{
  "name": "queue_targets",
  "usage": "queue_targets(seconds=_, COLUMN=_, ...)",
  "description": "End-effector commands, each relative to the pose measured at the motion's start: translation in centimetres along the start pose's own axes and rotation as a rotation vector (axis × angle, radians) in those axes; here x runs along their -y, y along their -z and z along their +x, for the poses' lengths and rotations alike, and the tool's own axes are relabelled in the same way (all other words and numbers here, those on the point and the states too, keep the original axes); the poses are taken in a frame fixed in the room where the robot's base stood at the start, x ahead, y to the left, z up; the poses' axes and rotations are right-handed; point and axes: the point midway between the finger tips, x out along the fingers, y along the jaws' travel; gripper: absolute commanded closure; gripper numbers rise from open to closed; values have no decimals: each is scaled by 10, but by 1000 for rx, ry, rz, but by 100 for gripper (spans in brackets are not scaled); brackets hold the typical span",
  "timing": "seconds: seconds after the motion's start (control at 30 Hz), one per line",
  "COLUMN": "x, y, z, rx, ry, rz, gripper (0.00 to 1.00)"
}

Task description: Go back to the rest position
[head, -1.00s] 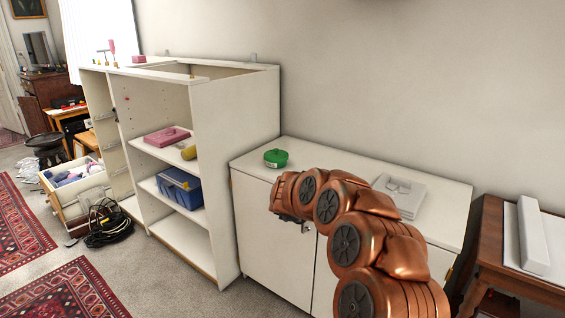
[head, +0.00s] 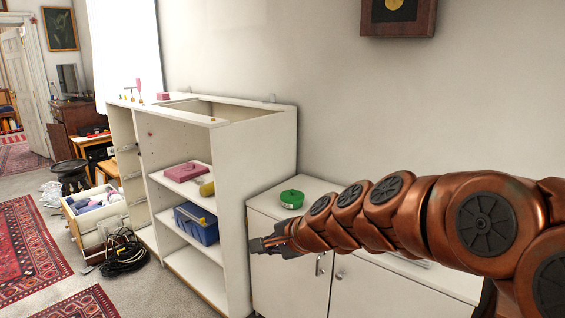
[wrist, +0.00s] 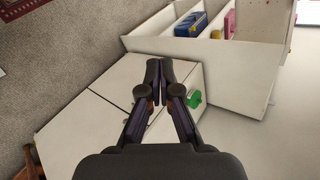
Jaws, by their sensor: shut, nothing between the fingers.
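My gripper (head: 262,243) is at the end of my copper-coloured arm, in front of the low white cabinet (head: 390,293) and close to the right side of the open shelf unit in the head view. In the wrist view my gripper (wrist: 159,66) has its two dark fingers together at the tips, with nothing between them. A round green container (head: 291,199) sits on the cabinet top beyond the gripper. It also shows in the wrist view (wrist: 195,98), right of the fingers. My arm hides much of the cabinet top.
A tall white shelf unit (head: 262,160) holds a pink box (head: 184,172), a yellow cylinder (head: 207,188) and a blue bin (head: 196,224). An open drawer box (head: 97,216) and black cables (head: 124,252) lie on the floor at left. Red rugs (head: 30,245) cover part of the floor.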

Motion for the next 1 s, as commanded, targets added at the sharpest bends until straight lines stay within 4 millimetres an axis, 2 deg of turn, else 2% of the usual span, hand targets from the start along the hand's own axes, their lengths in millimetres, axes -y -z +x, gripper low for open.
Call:
queue_targets(seconds=0.03, x=-16, y=-9, z=-17, rx=13, ry=-52, rz=-86, gripper=100)
queue_targets(seconds=0.2, x=-94, y=-29, z=-64, rx=76, ry=-269, rz=-377, gripper=100)
queue_targets(seconds=0.37, x=-174, y=-34, z=-119, rx=149, ry=-497, rz=-598, gripper=100)
queue_targets(seconds=0.5, x=-240, y=-34, z=-173, rx=227, ry=-697, rz=-731, gripper=100)
queue_targets(seconds=0.6, x=-276, y=-34, z=-209, rx=280, ry=-813, rz=-789, gripper=100)
queue_targets(seconds=0.7, x=-302, y=-34, z=-236, rx=327, ry=-902, rz=-820, gripper=100)
queue_targets(seconds=0.8, x=-318, y=-35, z=-253, rx=358, ry=-954, rz=-836, gripper=100)
queue_targets(seconds=1.0, x=-324, y=-34, z=-261, rx=369, ry=-976, rz=-843, gripper=100)
